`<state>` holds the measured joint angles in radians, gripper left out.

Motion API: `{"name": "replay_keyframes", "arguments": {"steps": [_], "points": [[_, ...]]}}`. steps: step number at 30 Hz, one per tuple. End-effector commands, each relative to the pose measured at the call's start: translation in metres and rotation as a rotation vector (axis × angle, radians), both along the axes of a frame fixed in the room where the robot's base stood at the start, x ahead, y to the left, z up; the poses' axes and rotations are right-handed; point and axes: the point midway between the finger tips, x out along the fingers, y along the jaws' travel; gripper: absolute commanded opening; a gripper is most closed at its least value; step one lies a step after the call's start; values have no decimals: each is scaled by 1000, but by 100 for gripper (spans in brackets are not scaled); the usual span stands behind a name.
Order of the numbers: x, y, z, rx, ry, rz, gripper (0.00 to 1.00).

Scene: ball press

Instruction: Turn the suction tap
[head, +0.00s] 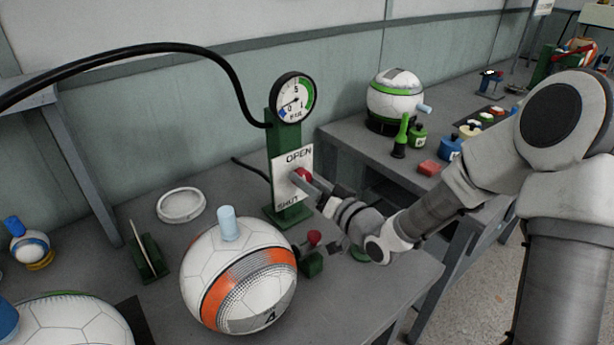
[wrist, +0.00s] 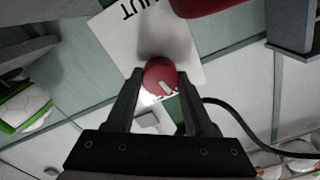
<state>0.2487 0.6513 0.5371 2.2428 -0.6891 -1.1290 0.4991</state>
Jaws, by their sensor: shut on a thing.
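The suction tap is a red knob (head: 301,174) on a white plate (head: 293,184) marked OPEN above and SHUT below. The plate sits on a green post (head: 280,140) with a round gauge (head: 293,98) on top. My gripper (head: 309,180) reaches the tap from the right and is shut on the red knob. In the wrist view the red knob (wrist: 160,76) lies between the two fingertips, with the plate (wrist: 150,35) behind it. The fingers hide part of the tap in the head view.
An orange and white ball (head: 240,275) with a pale blue plug stands in front of the post. A small red-topped green device (head: 313,255) stands beside it. A black hose (head: 150,47) arches left from the gauge post. A second bench (head: 350,140) at right holds a green-striped ball (head: 393,97).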

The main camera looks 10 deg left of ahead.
Motion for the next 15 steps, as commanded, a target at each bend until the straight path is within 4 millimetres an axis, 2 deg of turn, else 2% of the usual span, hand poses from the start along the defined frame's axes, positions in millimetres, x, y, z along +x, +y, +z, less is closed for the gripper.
{"name": "replay_keyframes", "arguments": {"steps": [15], "points": [[0, 0, -1, 156, 178, 0, 0]]}}
